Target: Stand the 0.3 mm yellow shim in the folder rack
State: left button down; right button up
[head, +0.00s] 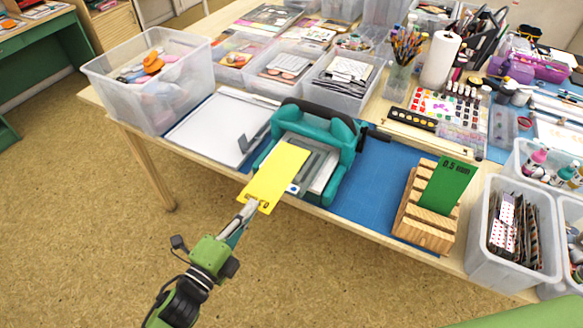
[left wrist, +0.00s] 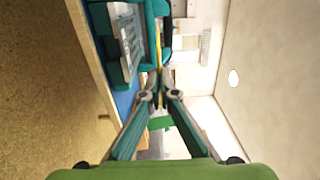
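The yellow shim (head: 276,172) is a flat plate held by its near end in my left gripper (head: 250,207). It overlaps the front of the teal machine in the head view; I cannot tell whether they touch. In the left wrist view the shim (left wrist: 158,50) shows edge-on as a thin strip between the fingertips (left wrist: 160,95). The wooden folder rack (head: 425,236) stands at the table's front edge, to the right. A green shim (head: 448,186) marked 0.5 mm stands upright in it. Other slots look empty. My right gripper is not in view.
The teal machine (head: 345,150) with a grey bed stands on the blue mat (head: 375,195) between gripper and rack. A white tray (head: 215,128) is on its left. Clear bins (head: 515,265) flank the rack's right. The mat between machine and rack is bare.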

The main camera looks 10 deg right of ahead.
pick_arm(q)
jog(key=r+p+v, duration=0.1)
jog(key=p+v, duration=0.1)
jog(key=v, duration=1)
jog(key=shift+r, duration=0.4)
